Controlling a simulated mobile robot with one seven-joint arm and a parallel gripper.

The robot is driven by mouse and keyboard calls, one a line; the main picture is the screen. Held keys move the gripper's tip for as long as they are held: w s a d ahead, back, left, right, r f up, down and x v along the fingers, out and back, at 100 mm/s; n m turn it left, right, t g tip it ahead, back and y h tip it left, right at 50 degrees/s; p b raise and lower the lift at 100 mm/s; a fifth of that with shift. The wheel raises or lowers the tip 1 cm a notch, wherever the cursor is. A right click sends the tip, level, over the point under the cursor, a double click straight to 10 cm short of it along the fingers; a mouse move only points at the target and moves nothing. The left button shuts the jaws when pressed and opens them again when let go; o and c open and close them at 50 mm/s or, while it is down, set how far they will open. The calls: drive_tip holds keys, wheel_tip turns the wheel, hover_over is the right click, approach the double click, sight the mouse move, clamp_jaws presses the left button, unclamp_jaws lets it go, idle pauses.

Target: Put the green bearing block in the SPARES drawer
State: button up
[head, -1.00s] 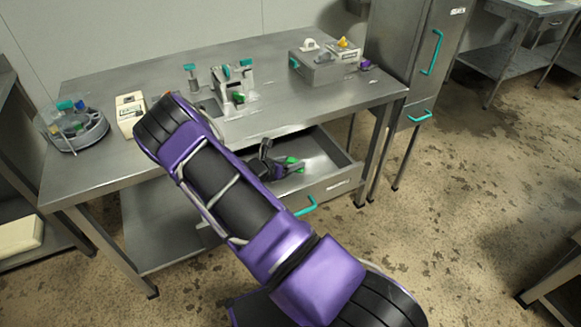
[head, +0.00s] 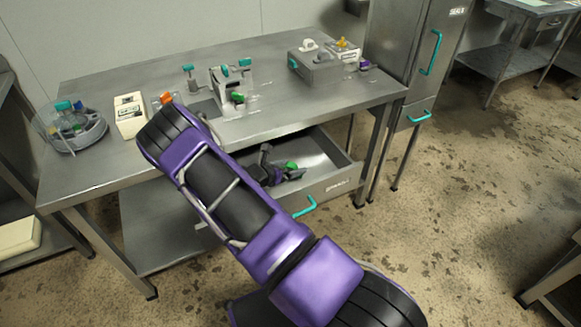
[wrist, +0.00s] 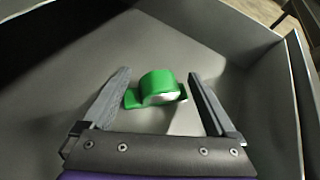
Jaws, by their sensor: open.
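The green bearing block (wrist: 157,88) lies in the open drawer (head: 322,154) below the bench top. In the wrist view it sits between and just beyond the fingertips of my gripper (wrist: 158,85), with a gap visible on both sides. My gripper is open and holds nothing. In the head view my gripper (head: 294,172) is inside the drawer, and the block (head: 291,165) is partly hidden by it. The drawer has a teal handle (head: 306,207) and a front label too small to read surely.
The bench (head: 150,80) carries a round carousel (head: 82,138), a white box (head: 129,115), a fixture (head: 229,90) with another green piece (head: 238,97), and a grey box (head: 318,69). The drawer walls (wrist: 295,90) surround my gripper. A tall cabinet (head: 405,50) stands at right.

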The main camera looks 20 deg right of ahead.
drive_tip(key=p+v, duration=0.1)
drive_tip(key=v, duration=1.1)
drive_tip(key=shift+r, duration=0.1)
